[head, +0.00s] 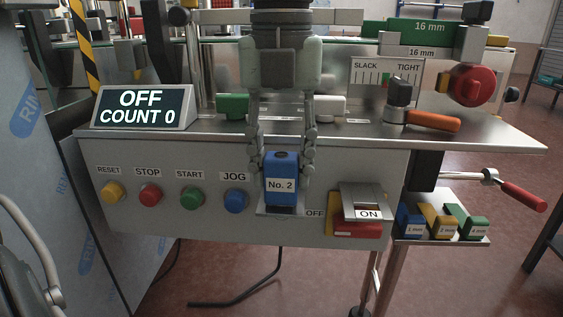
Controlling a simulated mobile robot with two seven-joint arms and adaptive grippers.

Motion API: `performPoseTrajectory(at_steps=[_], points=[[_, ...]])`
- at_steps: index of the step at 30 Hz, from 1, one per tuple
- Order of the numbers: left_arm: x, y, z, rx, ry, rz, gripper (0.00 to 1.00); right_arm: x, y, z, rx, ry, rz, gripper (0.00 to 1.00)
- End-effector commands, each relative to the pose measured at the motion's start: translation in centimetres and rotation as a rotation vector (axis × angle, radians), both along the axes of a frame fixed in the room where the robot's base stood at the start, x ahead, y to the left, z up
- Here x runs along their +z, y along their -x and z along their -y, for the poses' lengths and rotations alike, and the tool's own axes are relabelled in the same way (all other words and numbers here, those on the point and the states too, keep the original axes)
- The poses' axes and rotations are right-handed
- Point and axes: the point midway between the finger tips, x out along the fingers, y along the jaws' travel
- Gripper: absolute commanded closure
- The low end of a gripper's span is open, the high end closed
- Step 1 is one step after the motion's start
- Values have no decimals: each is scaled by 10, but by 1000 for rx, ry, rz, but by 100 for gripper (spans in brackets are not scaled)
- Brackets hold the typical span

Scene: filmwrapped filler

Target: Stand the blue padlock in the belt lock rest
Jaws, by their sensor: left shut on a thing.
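The blue padlock (281,197), labelled "No. 2", is upright at the front panel of the machine, between the JOG button and the OFF/ON switch. My left gripper (282,172) reaches down from above and is shut on it, one finger on each side. A small grey ledge (263,212) shows just under the padlock and looks like the belt lock rest. The padlock's bottom is at or very near this ledge; I cannot tell whether it bears on it. No shackle can be made out. My right gripper is not in view.
The red and yellow switch (357,229) with a grey flap marked ON is close on the right. The blue JOG button (236,201) is close on the left. An orange-handled lever (433,121) lies on the deck. Small coloured blocks (442,224) sit on a side shelf.

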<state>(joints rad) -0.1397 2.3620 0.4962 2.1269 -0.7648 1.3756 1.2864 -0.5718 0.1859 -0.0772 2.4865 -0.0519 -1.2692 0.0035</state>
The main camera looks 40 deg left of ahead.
Motion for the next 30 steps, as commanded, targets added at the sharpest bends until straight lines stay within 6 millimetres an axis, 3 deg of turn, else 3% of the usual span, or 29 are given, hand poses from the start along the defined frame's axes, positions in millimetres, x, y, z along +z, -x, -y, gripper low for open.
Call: performPoseTrajectory(at_steps=[29, 30], points=[[-6, 0, 0, 1, 1, -1, 96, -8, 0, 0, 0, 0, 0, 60], [-6, 0, 0, 1, 1, -1, 59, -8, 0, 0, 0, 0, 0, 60]])
